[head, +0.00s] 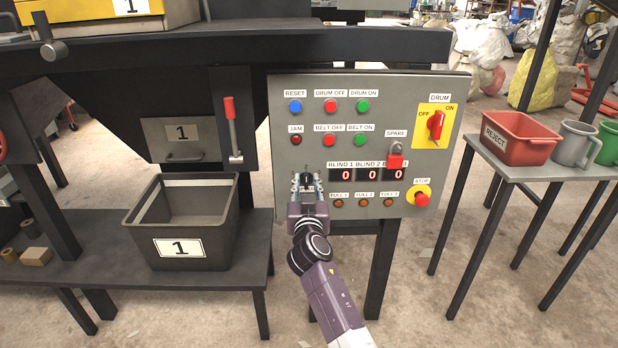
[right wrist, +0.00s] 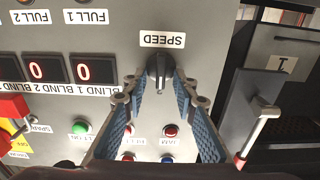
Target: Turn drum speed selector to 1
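My right gripper (right wrist: 160,88) is open, with one blue-padded finger on each side of the knob. Whether either finger touches it cannot be told. In the head view, my right gripper (head: 308,183) is at the lower left of the grey control panel (head: 285,150), left of the red displays, and largely hides the selector and its label. My left gripper is not in view.
Above the gripper are the red jam button (head: 296,140) and belt off button (head: 330,140). A red-handled lever (head: 231,125) stands left of the panel. A red padlock (head: 395,160) and drum switch (head: 436,125) are to the right. A dark bin (head: 190,240) sits lower left.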

